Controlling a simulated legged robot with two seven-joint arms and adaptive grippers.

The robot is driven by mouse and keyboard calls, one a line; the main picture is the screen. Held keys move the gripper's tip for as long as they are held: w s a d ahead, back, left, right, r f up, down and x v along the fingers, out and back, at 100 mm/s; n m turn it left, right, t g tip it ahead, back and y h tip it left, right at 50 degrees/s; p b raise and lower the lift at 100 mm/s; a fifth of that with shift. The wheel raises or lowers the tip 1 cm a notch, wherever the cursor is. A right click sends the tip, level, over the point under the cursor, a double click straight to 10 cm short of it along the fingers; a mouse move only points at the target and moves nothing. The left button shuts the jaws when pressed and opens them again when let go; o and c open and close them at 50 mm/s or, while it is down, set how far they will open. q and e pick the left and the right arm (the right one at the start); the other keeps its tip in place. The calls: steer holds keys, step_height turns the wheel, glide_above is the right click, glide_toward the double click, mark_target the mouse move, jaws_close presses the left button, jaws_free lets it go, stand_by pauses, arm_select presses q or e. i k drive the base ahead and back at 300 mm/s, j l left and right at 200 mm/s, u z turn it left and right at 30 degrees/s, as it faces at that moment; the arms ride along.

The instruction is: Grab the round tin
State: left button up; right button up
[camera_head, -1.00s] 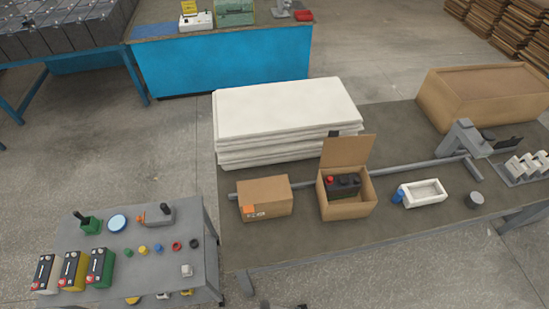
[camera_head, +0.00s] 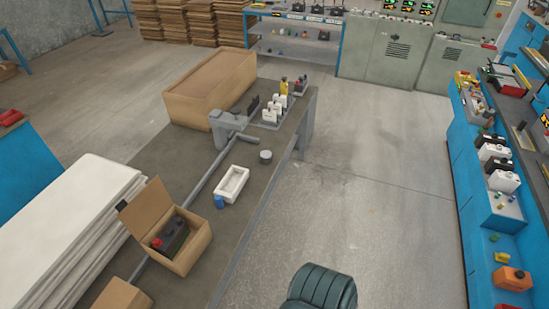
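A small grey round tin-like cylinder (camera_head: 265,156) stands upright on the long grey-brown table, near its right edge. It is close to the white tray (camera_head: 232,184) and stands apart from it. Its label or lid detail is too small to tell. Neither of my grippers can be made out in the head view.
An open carton (camera_head: 197,243) holds a dark battery. A blue cup (camera_head: 219,202) stands by the tray, and a grey clamp-like device (camera_head: 228,126) lies beyond. A dark ribbed object (camera_head: 320,288), unidentified, is at the bottom. Open floor (camera_head: 355,190) lies right of the table.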

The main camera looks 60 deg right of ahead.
mark_target(265, 156)
steer(key=z, duration=1.95)
